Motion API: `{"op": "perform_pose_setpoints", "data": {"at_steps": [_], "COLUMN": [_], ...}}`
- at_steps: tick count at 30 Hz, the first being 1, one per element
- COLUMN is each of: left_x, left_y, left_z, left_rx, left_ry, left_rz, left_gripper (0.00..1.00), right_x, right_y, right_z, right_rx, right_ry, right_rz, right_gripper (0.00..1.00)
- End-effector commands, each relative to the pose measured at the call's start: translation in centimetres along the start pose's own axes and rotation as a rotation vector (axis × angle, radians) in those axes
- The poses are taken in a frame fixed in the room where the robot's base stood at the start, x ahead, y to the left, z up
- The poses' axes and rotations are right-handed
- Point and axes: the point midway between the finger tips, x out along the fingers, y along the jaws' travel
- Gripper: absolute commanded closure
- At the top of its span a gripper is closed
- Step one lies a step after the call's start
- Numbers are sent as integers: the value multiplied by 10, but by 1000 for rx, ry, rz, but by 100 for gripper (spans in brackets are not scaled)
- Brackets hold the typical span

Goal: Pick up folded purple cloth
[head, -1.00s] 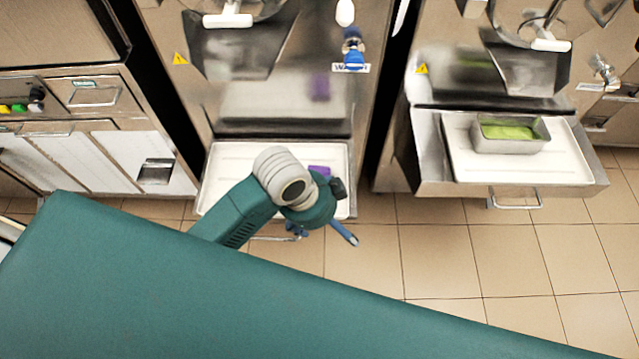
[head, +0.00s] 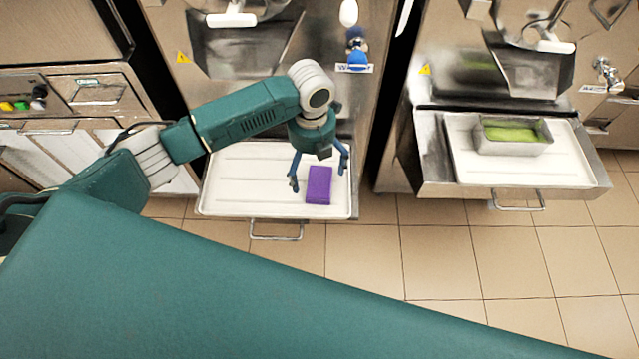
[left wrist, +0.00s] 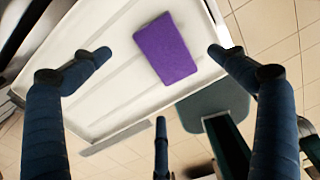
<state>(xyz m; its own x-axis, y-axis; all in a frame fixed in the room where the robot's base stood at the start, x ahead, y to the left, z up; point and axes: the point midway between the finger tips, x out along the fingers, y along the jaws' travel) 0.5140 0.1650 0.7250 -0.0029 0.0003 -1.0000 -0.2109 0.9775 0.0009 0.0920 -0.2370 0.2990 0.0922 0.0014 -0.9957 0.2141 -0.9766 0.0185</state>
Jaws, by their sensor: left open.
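The folded purple cloth (head: 319,185) lies flat on a white tray (head: 235,180) in the drawer below the middle machine. My left gripper (head: 319,178) is open and empty above the cloth, its fingers pointing down on either side of it in the head view. In the left wrist view the cloth (left wrist: 165,50) lies beyond the spread fingertips of the left gripper (left wrist: 157,72), nearer the right finger. The fingers appear apart from the cloth. My right gripper is not in view.
A handle (head: 275,232) juts from the front of the middle drawer. At the right, another open drawer holds a white tray (head: 470,165) with a metal pan (head: 513,145) of green contents. Machine fronts rise behind both trays. The left part of the middle tray is bare.

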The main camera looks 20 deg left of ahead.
Motion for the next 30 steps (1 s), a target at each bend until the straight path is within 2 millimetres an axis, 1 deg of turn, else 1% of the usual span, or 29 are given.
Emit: {"op": "perform_pose_setpoints", "data": {"at_steps": [1, 7, 15, 18, 24, 25, 26, 27, 29, 30], "left_x": [6, 21, 59, 64, 65, 65, 65, 65, 65, 65], "left_y": [0, 0, -2, -2, -2, -2, -2, -2, -2, -2], "left_z": [-1, 0, 1, 2, 2, 2, 2, 2, 2, 2], "left_rx": [0, -2, -2, -1, -1, -1, -1, -1, -1, -2], "left_ry": [2, 1, 0, -3, -3, -3, -3, -3, -3, -3], "left_rz": [1, 1, 1, -1, 0, 0, 0, 0, 0, 0], "left_gripper": [3, 3, 3, 3, 3, 7, 13, 21, 33, 41], "right_x": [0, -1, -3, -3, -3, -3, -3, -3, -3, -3], "right_y": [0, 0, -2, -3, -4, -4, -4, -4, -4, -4], "right_z": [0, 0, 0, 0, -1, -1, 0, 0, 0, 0], "right_rx": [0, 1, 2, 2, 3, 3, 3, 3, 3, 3], "right_ry": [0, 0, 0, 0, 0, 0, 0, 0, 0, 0], "right_rz": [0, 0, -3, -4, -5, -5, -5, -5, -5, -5], "right_gripper": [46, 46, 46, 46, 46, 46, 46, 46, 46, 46]}}
